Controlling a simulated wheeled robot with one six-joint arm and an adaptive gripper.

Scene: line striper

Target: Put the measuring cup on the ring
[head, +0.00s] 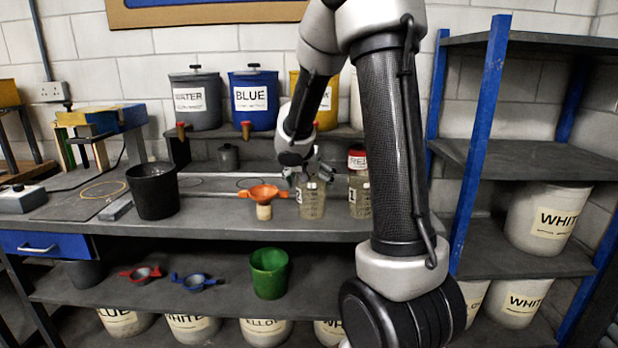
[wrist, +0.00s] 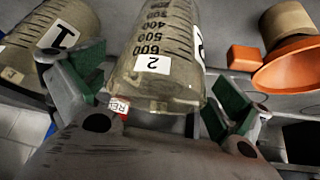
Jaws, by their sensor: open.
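A clear measuring cup (head: 312,202) with a label 2 stands upright on the bench; it also shows in the wrist view (wrist: 163,62). My gripper (head: 306,178) is at the top of this cup. In the wrist view my gripper (wrist: 150,92) is open, with its green pads on either side of the cup and a gap visible at the right pad. A second clear cup (head: 360,198), labelled 1 in the wrist view (wrist: 50,45), stands beside it. A yellow ring (head: 103,189) is marked on the bench at the left. Thin dark rings (head: 190,182) also show further right.
An orange funnel (head: 264,192) on a tan holder stands just left of the cup. A black bucket (head: 153,190) stands between the funnel and the yellow ring. Blue (head: 253,98) and grey (head: 196,98) drums with taps stand behind. A shelf post (head: 480,130) rises at the right.

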